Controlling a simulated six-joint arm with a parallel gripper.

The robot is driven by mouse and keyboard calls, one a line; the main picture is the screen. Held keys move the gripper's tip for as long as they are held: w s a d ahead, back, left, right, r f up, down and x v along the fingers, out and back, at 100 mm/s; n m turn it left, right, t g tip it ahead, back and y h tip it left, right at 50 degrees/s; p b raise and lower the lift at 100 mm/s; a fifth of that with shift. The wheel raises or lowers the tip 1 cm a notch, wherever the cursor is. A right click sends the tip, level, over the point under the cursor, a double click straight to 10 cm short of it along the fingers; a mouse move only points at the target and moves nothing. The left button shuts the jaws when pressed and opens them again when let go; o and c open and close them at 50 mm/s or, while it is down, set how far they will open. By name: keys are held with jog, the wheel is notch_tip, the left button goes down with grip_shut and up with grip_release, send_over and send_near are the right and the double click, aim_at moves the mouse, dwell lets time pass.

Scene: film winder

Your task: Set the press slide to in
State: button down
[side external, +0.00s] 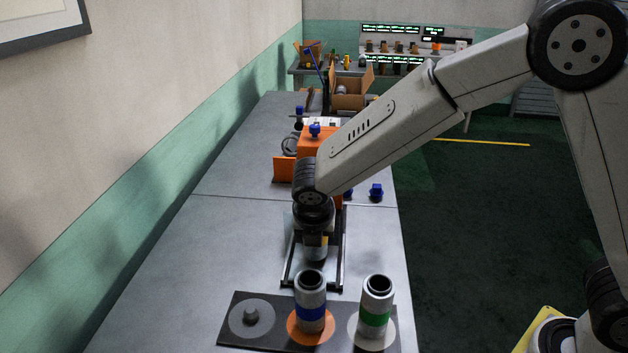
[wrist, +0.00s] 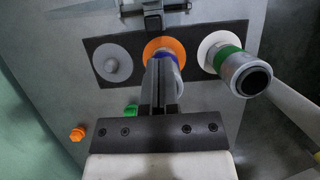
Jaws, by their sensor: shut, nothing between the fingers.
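No part is marked as the press slide, and I cannot tell its position. A dark rail frame (side external: 342,250) lies on the bench in the side view, partly hidden by my wrist. A dark bar with a bracket (wrist: 152,20) shows at the top of the wrist view. An orange machine (side external: 318,140) with blue knobs stands farther back, partly hidden by my arm. My gripper (wrist: 161,66) is shut and empty, its fingers pointing over the orange disc in the wrist view. In the side view it hangs above the rail frame, its fingertips hidden.
A dark plate (side external: 272,335) at the front carries a grey disc with a knob, a blue-banded cylinder (side external: 310,300) and a green-banded cylinder (side external: 376,305). Orange (wrist: 77,133) and green (wrist: 131,110) small pieces lie at left in the wrist view. The bench's left front is clear.

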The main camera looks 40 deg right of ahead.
send_over(318, 266)
jog(key=s+a, duration=0.2)
jog(key=shift+w+d+f, duration=0.15)
jog(key=shift+f, duration=2.1)
jog(key=shift+w+d+f, duration=0.1)
jog(key=shift+f, duration=2.15)
jog(key=w+d, duration=0.6)
jog(key=shift+d, duration=0.2)
jog(key=shift+w+r, duration=0.1)
jog(key=shift+r, duration=0.05)
jog(key=v, duration=0.9)
jog(key=shift+r, duration=0.4)
jog(key=shift+a, duration=0.1)
